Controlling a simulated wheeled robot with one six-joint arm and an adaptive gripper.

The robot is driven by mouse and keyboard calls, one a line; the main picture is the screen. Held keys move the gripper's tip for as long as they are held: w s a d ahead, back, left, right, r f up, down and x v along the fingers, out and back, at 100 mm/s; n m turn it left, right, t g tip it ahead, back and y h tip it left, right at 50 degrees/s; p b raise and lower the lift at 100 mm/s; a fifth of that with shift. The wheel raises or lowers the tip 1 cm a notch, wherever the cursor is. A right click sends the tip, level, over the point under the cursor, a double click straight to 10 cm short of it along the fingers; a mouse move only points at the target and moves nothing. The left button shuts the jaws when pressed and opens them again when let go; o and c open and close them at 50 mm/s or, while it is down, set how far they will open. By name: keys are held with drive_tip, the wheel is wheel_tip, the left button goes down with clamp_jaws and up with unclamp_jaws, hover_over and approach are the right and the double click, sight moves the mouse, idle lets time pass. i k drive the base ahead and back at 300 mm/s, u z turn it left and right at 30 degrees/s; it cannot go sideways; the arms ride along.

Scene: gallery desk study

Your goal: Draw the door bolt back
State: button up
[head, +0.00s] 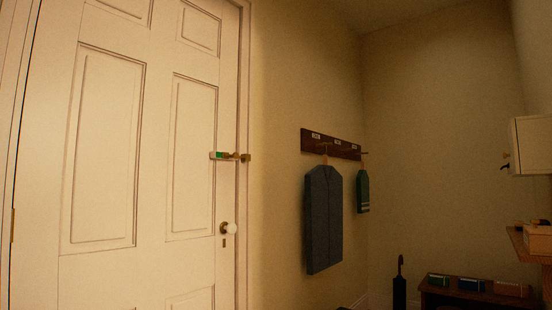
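The door bolt (231,156) is a small brass bar lying level near the right edge of the white panelled door (155,150). A white and green piece shows at its left end. Its right end reaches a brass fitting (246,157) at the door frame. The door looks closed. A round white knob (229,228) sits below the bolt, with a keyhole plate under it. My gripper is not in view.
A dark rack (331,144) on the wall right of the door holds a grey garment (323,219) and a green hanging item (362,192). An umbrella (400,285), a low dark bench (450,298) with boxes, and a white wall cabinet (531,146) stand further right.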

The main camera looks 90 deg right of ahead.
sight(225, 155)
drive_tip(key=z, duration=2.95)
drive_tip(key=i, duration=0.45)
drive_tip(key=u, duration=0.05)
drive_tip(key=k, duration=0.5)
drive_tip(key=z, duration=0.9)
drive_tip(key=i, duration=0.95)
drive_tip(key=z, duration=0.4)
drive_tip(key=i, duration=0.85)
drive_tip(key=u, duration=1.05)
drive_tip(key=i, duration=0.6)
drive_tip(key=u, duration=0.6)
